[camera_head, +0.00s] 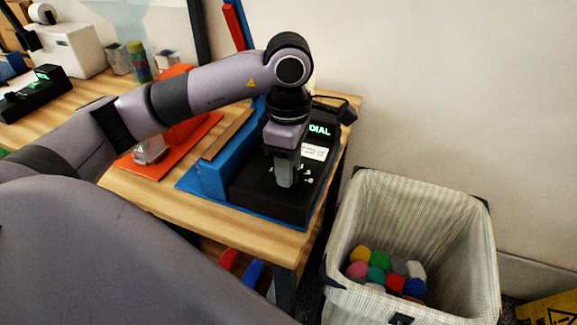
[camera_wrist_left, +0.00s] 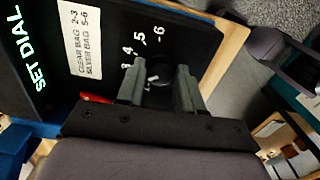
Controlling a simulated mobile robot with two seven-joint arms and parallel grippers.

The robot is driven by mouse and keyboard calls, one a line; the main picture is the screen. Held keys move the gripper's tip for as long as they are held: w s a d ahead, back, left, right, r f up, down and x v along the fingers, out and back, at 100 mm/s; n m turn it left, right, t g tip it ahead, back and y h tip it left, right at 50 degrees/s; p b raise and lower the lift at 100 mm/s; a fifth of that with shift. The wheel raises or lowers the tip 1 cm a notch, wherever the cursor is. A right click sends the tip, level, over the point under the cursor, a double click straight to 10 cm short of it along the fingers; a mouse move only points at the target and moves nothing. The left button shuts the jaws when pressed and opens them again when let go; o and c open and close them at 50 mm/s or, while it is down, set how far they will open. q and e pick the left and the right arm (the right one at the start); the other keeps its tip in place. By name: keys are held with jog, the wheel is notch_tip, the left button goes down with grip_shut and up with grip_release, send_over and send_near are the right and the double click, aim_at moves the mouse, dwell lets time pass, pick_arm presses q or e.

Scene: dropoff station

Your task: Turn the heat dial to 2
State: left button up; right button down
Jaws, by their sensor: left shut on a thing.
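The black heat sealer (camera_head: 268,195) stands on a blue mat at the right end of the wooden table. Its lit green text reads "SET DIAL" in the left wrist view (camera_wrist_left: 27,62). My left gripper (camera_head: 287,182) points down over its top face. In the left wrist view, the two grey fingers (camera_wrist_left: 158,88) are shut on the black heat dial (camera_wrist_left: 158,70), one on each side. A small pale mark shows on the dial, but I cannot tell which number it points to. Numbers 3 to 6 show around it; 1 and 2 are not clearly visible there. My right gripper is out of view.
A white label (camera_wrist_left: 89,46) reads "CLEAR BAG 2-3, SILVER BAG 5-6". A striped bin (camera_head: 450,225) with several coloured balls stands on the floor at right. An orange mat (camera_head: 150,168) lies left of the sealer. A white box (camera_head: 68,50) stands at the back left.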

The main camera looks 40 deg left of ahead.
pick_arm(q)
jog(key=shift+n+b, duration=0.3)
jog(key=shift+n, duration=0.7)
jog(key=o, duration=1)
jog(key=shift+r, duration=3.65)
